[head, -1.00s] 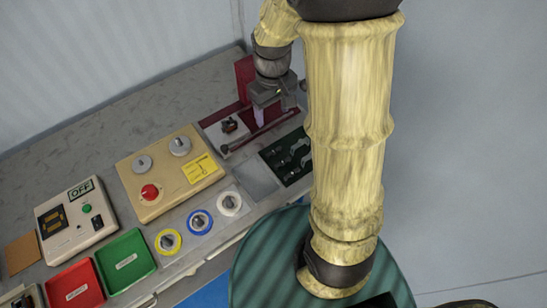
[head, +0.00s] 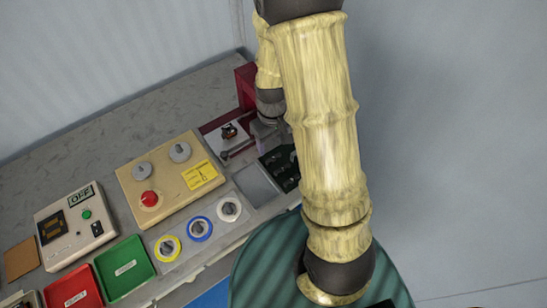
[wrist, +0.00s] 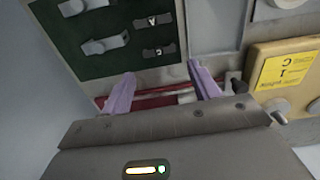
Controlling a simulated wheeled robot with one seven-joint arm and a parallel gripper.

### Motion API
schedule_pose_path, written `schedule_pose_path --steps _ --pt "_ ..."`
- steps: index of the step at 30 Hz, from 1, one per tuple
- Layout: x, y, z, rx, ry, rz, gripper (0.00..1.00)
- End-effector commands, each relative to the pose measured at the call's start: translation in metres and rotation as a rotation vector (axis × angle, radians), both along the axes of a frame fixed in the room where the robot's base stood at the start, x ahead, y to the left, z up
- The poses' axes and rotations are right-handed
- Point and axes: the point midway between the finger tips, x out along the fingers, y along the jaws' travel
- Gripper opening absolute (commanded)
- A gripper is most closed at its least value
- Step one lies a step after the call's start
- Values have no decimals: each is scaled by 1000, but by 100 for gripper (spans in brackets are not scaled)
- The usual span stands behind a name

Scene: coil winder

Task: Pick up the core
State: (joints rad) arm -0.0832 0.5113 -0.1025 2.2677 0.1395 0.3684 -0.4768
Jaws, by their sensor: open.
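A dark green tray (head: 270,160) lies at the right end of the bench, partly hidden by my arm. In the wrist view the tray (wrist: 130,65) holds grey parts, one of them (wrist: 105,44) near its middle, and shows small dark labelled slots. These grey parts look like cores, but I cannot tell for certain which is the core. My gripper (wrist: 163,85) is open and empty, its two lavender fingers spread apart beside the tray's edge. In the head view it is largely hidden behind my arm.
A beige panel (head: 145,215) with knobs and a red button stands left of the tray. A grey pad (head: 256,182) lies between them. A red fixture (head: 245,85) stands at the back. Yellow, blue and white spools (head: 229,209) sit at the front.

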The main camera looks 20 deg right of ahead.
Motion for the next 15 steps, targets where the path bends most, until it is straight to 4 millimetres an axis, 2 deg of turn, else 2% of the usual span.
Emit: schedule_pose_path --steps 1,5,15 --pt "-1 0 -8 1 4 0 61" --pt "0 0 -18 0 1 0 61" --pt "0 0 -19 0 0 0 61"
